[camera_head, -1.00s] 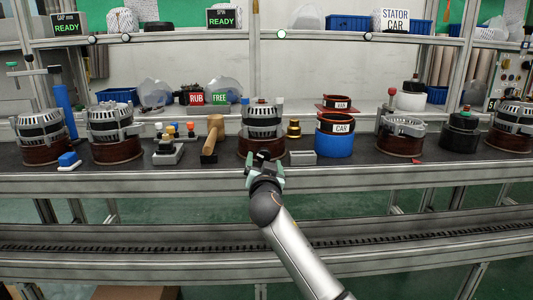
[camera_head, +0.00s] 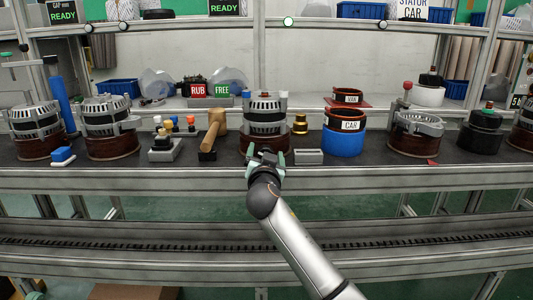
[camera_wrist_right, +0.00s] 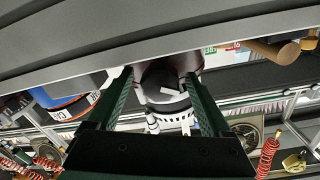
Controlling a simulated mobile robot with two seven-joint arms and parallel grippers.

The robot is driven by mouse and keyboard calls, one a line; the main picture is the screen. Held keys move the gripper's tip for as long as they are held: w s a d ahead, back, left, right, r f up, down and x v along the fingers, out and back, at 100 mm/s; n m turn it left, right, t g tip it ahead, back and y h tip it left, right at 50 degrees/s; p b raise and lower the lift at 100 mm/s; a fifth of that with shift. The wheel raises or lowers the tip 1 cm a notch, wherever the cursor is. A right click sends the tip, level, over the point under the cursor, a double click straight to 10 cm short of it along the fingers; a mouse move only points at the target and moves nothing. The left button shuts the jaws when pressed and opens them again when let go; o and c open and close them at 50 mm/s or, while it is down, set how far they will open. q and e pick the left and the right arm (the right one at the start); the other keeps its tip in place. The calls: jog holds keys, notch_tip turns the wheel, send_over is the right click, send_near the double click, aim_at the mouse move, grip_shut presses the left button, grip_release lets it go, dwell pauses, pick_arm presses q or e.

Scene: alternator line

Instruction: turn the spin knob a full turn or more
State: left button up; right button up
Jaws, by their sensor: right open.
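In the head view my right gripper (camera_head: 266,158) is at the front of the middle alternator (camera_head: 264,112), which stands on a brown round base at the table's front edge. In the right wrist view the two green fingers (camera_wrist_right: 162,98) are spread apart. Between them is a dark round knob-like part (camera_wrist_right: 166,82) with a white bar mark, probably the spin knob. The fingers flank it; I cannot tell whether they touch it. In the head view the gripper hides it. My left gripper is not in view.
A mallet (camera_head: 213,132) stands left of the middle alternator. A grey block (camera_head: 308,157) lies close to the right of my gripper. A blue ring stack (camera_head: 343,142) stands further right. A "SPIN READY" display (camera_head: 227,7) hangs above.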

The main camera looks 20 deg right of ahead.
jog(key=shift+c, duration=0.3)
grip_shut()
dwell(0.3)
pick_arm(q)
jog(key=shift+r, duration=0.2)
pick_arm(e)
jog(key=n+p, duration=0.2)
jog(key=n, duration=0.2)
jog(key=shift+r+n+p, duration=0.1)
jog(key=shift+n+p, duration=0.2)
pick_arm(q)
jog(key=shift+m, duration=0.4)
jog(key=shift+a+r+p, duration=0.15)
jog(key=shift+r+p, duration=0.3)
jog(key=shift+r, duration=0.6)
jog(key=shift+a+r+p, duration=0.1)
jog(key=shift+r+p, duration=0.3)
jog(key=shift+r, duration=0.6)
pick_arm(e)
jog(key=shift+n, duration=1.9)
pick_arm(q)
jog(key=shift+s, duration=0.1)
